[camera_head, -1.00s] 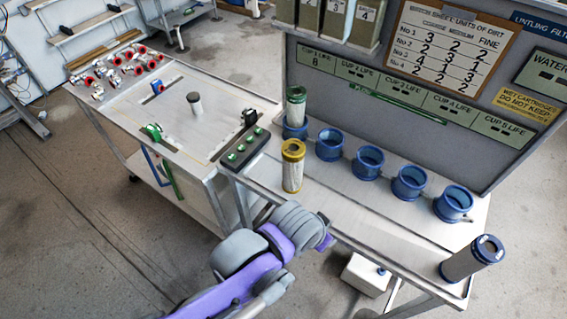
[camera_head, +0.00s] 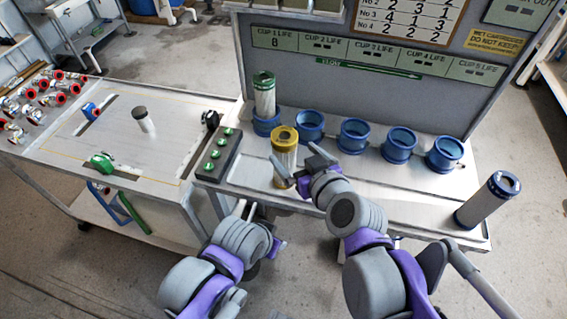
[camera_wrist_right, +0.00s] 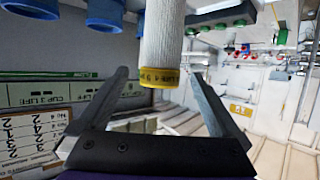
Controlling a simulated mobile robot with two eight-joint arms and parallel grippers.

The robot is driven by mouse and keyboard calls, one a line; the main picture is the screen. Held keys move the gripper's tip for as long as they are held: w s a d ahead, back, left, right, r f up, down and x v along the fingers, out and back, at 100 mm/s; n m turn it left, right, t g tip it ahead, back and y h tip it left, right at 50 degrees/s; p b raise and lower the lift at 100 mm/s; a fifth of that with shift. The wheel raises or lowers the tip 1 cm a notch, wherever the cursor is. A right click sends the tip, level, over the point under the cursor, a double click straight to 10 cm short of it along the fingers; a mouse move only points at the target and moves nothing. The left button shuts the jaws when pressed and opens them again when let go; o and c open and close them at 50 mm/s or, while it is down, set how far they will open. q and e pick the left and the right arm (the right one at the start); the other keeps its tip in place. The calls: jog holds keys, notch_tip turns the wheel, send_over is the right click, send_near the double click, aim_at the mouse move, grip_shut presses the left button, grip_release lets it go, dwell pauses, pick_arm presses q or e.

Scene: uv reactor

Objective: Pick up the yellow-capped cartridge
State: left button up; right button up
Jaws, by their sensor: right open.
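A green-capped cartridge (camera_head: 264,95) stands in the leftmost blue cup. Empty blue cups (camera_head: 354,136) line the back. A dark-blue-capped cartridge (camera_head: 488,200) stands at the right end. A green-button box (camera_head: 218,153) sits left of the yellow-capped cartridge.

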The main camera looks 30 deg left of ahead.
aim_at(291, 150)
jog(key=x, duration=0.3)
jog(key=shift+w+a+f, duration=0.2)
jog(key=shift+w+a, duration=0.05)
jog(key=shift+w, duration=0.05)
jog(key=x, duration=0.6)
jog(key=shift+s+a+f, duration=0.1)
jog(key=shift+f, duration=0.05)
jog(key=c, duration=1.4)
